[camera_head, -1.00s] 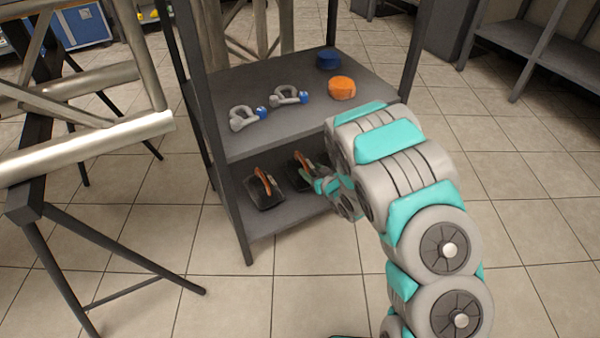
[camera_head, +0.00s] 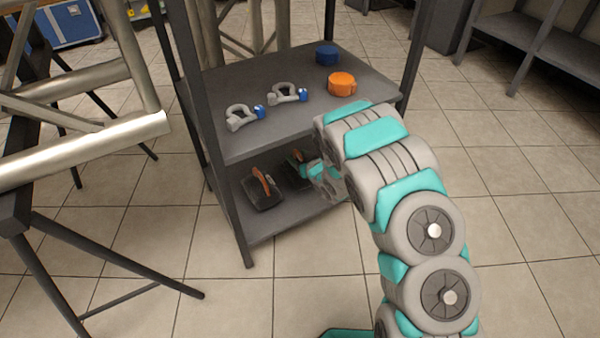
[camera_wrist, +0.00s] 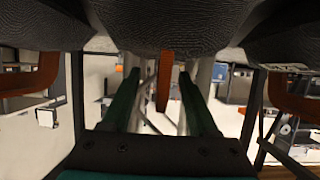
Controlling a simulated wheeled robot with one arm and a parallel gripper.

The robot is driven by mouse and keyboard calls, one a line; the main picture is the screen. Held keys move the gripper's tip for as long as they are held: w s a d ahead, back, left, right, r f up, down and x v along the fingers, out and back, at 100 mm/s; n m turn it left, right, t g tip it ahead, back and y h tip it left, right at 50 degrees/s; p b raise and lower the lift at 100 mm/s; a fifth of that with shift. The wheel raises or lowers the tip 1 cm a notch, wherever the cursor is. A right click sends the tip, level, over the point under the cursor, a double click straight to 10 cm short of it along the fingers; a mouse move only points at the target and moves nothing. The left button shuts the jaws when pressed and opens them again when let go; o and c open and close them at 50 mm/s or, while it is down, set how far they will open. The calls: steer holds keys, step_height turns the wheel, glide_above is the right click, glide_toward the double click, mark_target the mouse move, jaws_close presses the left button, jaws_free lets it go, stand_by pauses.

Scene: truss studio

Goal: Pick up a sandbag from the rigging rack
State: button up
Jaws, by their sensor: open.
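Two black sandbags with orange handles show on the rack's lower shelf in the head view: a left sandbag (camera_head: 264,193) and a sandbag beside it (camera_head: 292,178), partly hidden by my gripper (camera_head: 308,168). In the wrist view my gripper (camera_wrist: 160,76) is open, with its two green fingers either side of a hanging orange handle (camera_wrist: 165,88). That handle belongs to the middle dark sandbag (camera_wrist: 150,20). Two more orange handles show left (camera_wrist: 30,80) and right (camera_wrist: 288,98), outside the fingers. Whether the fingers touch the middle handle cannot be told.
The rigging rack (camera_head: 235,148) has an upper shelf above my gripper. A truss on a black stand (camera_head: 80,145) stands left.

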steer(key=shift+x, duration=0.8)
steer(key=shift+f, duration=0.15)
steer(key=shift+c, duration=0.3)
jaws_close()
steer(key=shift+d, duration=0.1)
